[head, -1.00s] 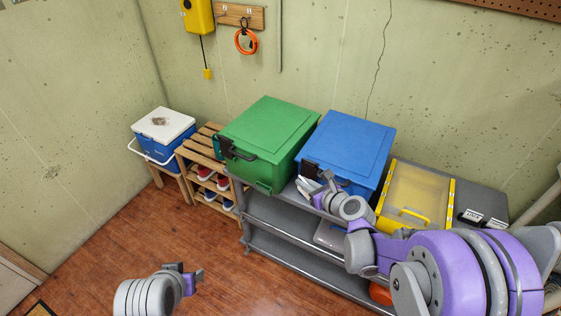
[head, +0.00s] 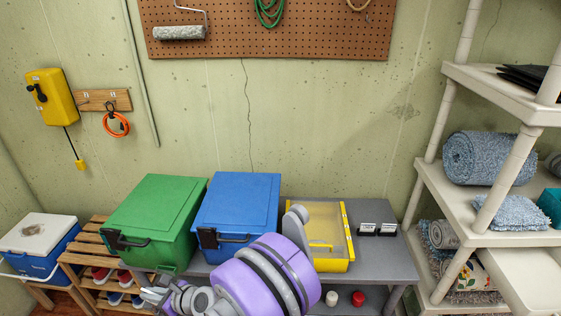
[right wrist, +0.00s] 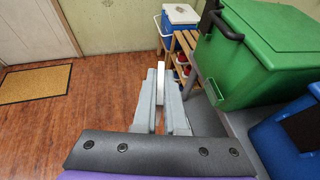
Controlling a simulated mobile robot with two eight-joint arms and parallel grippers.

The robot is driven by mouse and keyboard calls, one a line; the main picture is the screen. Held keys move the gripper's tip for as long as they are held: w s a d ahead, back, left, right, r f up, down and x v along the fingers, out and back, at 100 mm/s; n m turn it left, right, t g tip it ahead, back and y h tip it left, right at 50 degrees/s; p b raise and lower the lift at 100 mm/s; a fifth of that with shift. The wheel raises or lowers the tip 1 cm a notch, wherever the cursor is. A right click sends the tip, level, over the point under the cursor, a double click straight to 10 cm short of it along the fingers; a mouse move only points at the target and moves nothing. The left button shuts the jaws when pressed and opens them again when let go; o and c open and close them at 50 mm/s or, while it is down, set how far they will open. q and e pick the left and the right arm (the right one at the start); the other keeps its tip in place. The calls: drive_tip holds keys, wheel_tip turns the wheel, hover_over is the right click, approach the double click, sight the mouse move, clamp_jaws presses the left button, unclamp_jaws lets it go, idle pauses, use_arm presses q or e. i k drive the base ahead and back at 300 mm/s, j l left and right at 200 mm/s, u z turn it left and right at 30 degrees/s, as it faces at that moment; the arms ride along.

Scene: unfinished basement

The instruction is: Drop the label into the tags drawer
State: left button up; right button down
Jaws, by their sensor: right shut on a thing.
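My right gripper (head: 152,294) is low in the head view, in front of the green and blue boxes. In the right wrist view its fingers (right wrist: 160,92) are shut on a thin white piece (right wrist: 160,80), seen nearly edge-on, which looks like the label. No writing shows on it. A yellow-framed case with a clear top (head: 333,236) sits on the grey shelf, partly hidden by my arm. I cannot tell which container is the tags drawer. My left gripper is out of view.
A green box (head: 155,215) and a blue box (head: 237,208) stand left of the yellow case. Two small black-and-white stands (head: 377,229) are on the grey shelf (head: 401,262). A cream shelf unit (head: 500,240) stands at right. Open wooden floor (right wrist: 80,115) shows left of the gripper.

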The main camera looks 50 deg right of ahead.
sight(532, 272)
drive_tip(key=k+l+u, duration=0.15)
drive_tip(key=u, duration=0.3)
drive_tip(key=k+u, duration=0.25)
drive_tip(key=u, duration=0.25)
drive_tip(key=k, duration=3.65)
drive_tip(key=k+z, duration=0.2)
drive_tip(key=z, duration=0.3)
drive_tip(key=k+z, duration=0.2)
drive_tip(key=z, duration=0.3)
drive_tip(key=i+l+z, duration=0.1)
drive_tip(key=z, duration=0.25)
drive_tip(key=i+z, duration=0.3)
drive_tip(key=i, duration=0.65)
